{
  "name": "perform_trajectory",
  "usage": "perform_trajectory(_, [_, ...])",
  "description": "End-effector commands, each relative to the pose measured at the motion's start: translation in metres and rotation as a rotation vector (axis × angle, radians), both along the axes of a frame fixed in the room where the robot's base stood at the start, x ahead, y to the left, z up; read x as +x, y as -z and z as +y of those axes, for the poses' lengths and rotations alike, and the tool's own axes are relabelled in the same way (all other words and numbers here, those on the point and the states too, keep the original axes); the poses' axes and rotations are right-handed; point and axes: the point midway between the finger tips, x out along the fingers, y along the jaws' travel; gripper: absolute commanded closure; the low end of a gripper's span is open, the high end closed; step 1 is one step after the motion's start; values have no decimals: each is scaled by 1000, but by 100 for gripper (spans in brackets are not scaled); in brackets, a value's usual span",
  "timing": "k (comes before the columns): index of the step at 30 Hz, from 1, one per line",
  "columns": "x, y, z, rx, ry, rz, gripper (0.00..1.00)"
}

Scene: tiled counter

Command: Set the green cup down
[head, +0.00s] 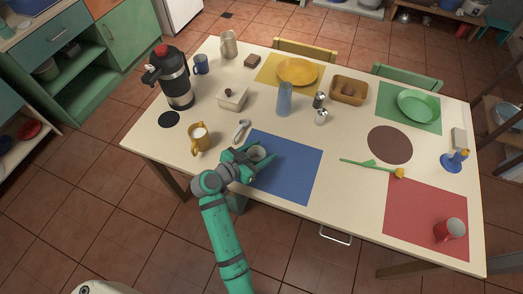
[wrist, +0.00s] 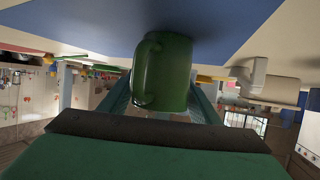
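The green cup (wrist: 168,72) is upright at the end of my gripper, with its handle towards the wrist camera. My gripper (head: 253,164) is low over the left part of the blue mat (head: 288,169). Its two fingers lie along both sides of the cup and appear shut on it. In the head view the cup (head: 257,153) shows mostly its open top. The cup's base is at or very close to the blue mat; I cannot tell for sure whether it touches.
A yellow mug (head: 199,138) and a pale, curved small object (head: 241,130) are left of my gripper. A white lidded box (head: 232,98) and a blue tumbler (head: 284,99) stand farther back. A yellow tulip (head: 373,167) lies to the right. The rest of the blue mat is clear.

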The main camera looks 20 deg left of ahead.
Motion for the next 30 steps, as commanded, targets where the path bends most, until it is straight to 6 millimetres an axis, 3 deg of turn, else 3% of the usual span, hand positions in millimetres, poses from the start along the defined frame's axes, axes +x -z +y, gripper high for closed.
perform_trajectory(14, [-2,-5,1,1,-1,-1,28])
perform_trajectory(30, [-82,-42,35,1,4,-1,28])
